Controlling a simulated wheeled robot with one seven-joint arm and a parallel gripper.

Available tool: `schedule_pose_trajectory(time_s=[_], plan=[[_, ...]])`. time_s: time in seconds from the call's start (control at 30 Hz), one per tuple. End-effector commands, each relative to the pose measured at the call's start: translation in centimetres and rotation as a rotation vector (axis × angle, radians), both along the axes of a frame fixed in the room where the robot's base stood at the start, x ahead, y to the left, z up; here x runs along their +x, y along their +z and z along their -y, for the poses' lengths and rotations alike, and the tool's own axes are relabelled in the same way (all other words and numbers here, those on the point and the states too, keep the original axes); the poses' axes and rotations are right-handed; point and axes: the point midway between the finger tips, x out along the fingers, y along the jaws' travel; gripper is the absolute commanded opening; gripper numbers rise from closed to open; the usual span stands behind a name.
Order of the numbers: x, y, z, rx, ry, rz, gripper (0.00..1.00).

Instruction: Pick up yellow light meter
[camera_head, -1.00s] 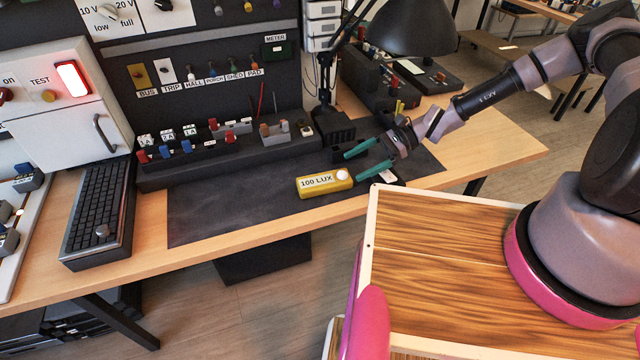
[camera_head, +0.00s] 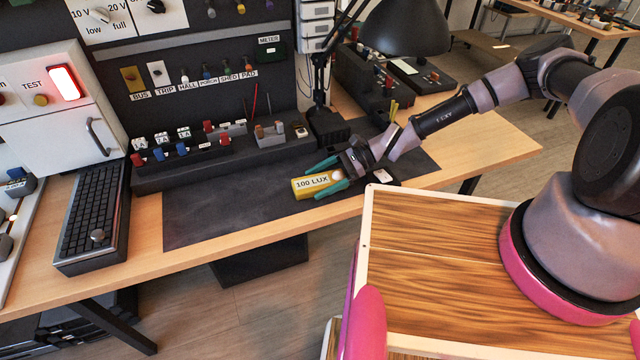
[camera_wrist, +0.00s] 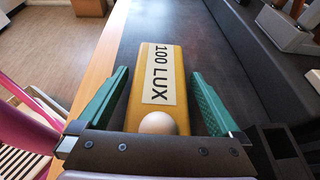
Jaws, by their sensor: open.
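The yellow light meter (camera_head: 311,184) lies on the dark mat (camera_head: 220,208) near the table's front edge. It is a yellow block with a white "100 LUX" label and a pale round dome at the end nearest my gripper. My gripper (camera_head: 324,177) has green fingers and is open, with one finger on each side of the meter. In the wrist view the meter (camera_wrist: 157,85) lies between the two fingers of my gripper (camera_wrist: 160,100). A gap shows on each side there.
A dark rack with colored plugs (camera_head: 185,155) stands behind the mat. A black lamp (camera_head: 405,28) rises at the back right. A keyboard-like black box (camera_head: 92,215) stands at the left. The mat left of the meter is clear. A wood-topped surface (camera_head: 430,250) is in front.

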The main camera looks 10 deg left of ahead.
Motion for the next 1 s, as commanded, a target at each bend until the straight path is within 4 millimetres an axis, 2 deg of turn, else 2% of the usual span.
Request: schedule_pose_trajectory(time_s=[0.1, 0.17, 0.2, 0.33, 0.57, 0.67, 1.0], plan=[[0.0, 0.0, 0.0, 0.0, 0.0, 0.0, 1.0], [0.0, 0.0, 0.0, 0.0, 0.0, 0.0, 0.77], [0.0, 0.0, 0.1, 0.0, 0.0, 0.0, 0.62], [0.0, 0.0, 0.1, 0.0, 0.0, 0.0, 0.12], [0.0, 0.2, 0.1, 0.0, 0.0, 0.001, 0.12], [0.1, 1.1, 0.1, 0.001, 0.002, 0.002, 0.12], [0.1, 7.5, 0.1, 0.0, 0.002, 0.004, 0.12]])
